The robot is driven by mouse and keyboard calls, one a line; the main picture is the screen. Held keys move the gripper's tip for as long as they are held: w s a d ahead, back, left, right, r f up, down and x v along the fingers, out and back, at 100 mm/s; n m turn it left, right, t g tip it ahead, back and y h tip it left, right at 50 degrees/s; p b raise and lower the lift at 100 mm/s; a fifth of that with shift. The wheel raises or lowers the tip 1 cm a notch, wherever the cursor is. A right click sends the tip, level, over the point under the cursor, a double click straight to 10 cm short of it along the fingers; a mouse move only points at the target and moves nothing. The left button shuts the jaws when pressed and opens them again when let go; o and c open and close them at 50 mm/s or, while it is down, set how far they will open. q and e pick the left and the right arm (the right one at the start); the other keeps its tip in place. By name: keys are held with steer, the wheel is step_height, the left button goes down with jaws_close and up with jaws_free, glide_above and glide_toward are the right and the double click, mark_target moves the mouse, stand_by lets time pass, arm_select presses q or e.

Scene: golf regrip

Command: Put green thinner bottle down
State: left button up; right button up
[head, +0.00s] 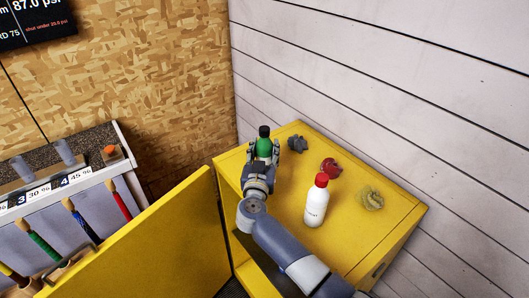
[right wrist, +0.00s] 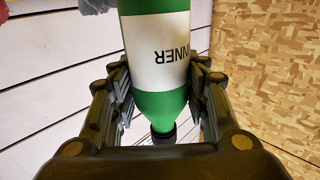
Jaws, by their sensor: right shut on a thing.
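The green thinner bottle (head: 264,147) has a black cap and stands upright between the fingers of my right gripper (head: 262,160) at the far left part of the yellow cabinet top (head: 285,208). In the right wrist view the bottle (right wrist: 160,103) shows a white label with the letters "NNER", and the fingers (right wrist: 160,95) close on both its sides. The head view does not clearly show whether its base touches the cabinet top. My left gripper is not in view.
A white bottle with a red cap (head: 316,203), a grey crumpled rag (head: 298,144), a red one (head: 330,168) and a yellowish one (head: 370,198) lie or stand on the cabinet top. An open yellow door (head: 150,250) stands at left. A plank wall (head: 390,80) is behind.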

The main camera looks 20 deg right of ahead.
steer(key=shift+f, duration=0.45)
steer(key=shift+s+f, duration=0.25)
steer(key=shift+f, duration=0.4)
steer(key=o, duration=1.1)
steer(key=shift+f, duration=0.2)
steer(key=shift+r, duration=0.1)
steer(key=shift+w+r, duration=0.1)
steer(key=shift+r, duration=0.2)
steer(key=v, duration=0.7)
steer(key=r+v, duration=0.1)
steer(key=v, duration=0.3)
steer(key=shift+a+b, duration=0.15)
steer(key=shift+b, duration=0.15)
steer(key=shift+s+a, duration=0.1)
steer(key=shift+s, duration=0.25)
